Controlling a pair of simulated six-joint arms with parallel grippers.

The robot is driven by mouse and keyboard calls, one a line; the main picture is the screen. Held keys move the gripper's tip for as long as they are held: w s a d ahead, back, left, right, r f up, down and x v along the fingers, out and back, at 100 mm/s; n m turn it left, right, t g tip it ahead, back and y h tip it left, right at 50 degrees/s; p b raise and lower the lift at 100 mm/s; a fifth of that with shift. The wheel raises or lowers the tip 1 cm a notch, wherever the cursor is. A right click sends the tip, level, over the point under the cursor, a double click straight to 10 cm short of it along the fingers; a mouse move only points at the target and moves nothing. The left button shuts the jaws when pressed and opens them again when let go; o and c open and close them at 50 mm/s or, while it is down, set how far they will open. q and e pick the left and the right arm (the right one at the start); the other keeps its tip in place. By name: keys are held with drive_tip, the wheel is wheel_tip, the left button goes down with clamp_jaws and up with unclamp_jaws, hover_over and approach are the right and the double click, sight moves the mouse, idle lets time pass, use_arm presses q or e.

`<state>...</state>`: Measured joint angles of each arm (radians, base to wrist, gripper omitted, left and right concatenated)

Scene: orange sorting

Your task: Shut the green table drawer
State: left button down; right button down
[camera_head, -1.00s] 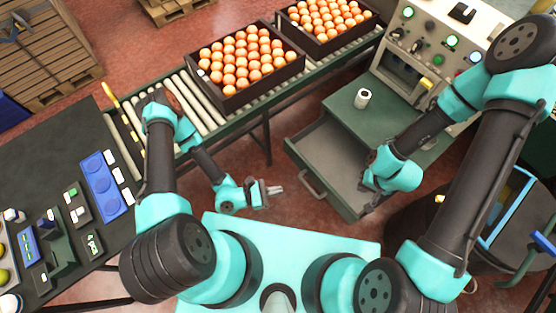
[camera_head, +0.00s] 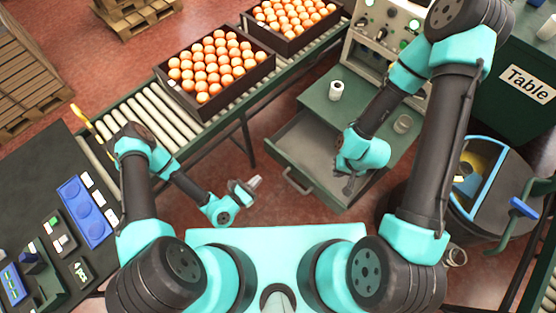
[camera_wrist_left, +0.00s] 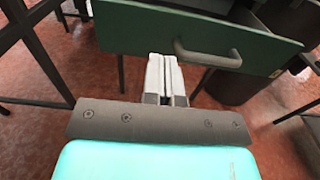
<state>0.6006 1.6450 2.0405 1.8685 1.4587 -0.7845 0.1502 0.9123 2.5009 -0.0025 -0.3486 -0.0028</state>
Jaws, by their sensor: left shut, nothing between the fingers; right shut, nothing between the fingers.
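The green table drawer (camera_head: 322,187) is pulled out of the green table (camera_head: 316,100), with its bare grey inside showing. Its metal handle (camera_head: 297,183) is on the front panel. In the left wrist view the drawer front (camera_wrist_left: 140,30) spans the top, with the handle (camera_wrist_left: 208,55) right of my fingers. My left gripper (camera_head: 254,182) is shut and empty, in front of the drawer and left of the handle, apart from it in the head view. Its closed fingers (camera_wrist_left: 164,72) point toward the drawer front. My right gripper (camera_head: 348,188) is shut over the drawer's right side; contact is unclear.
A roller conveyor (camera_head: 190,110) with crates of oranges (camera_head: 215,105) lies to the left. A round divided bin (camera_head: 490,205) stands right of the drawer. Red floor is open before the drawer.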

sight(282, 156)
use_arm(q)
drive_tip(key=x, duration=1.1)
drive_tip(key=shift+w+d, duration=0.2)
drive_tip(key=shift+d, duration=0.1)
drive_tip(key=shift+w+d, duration=0.1)
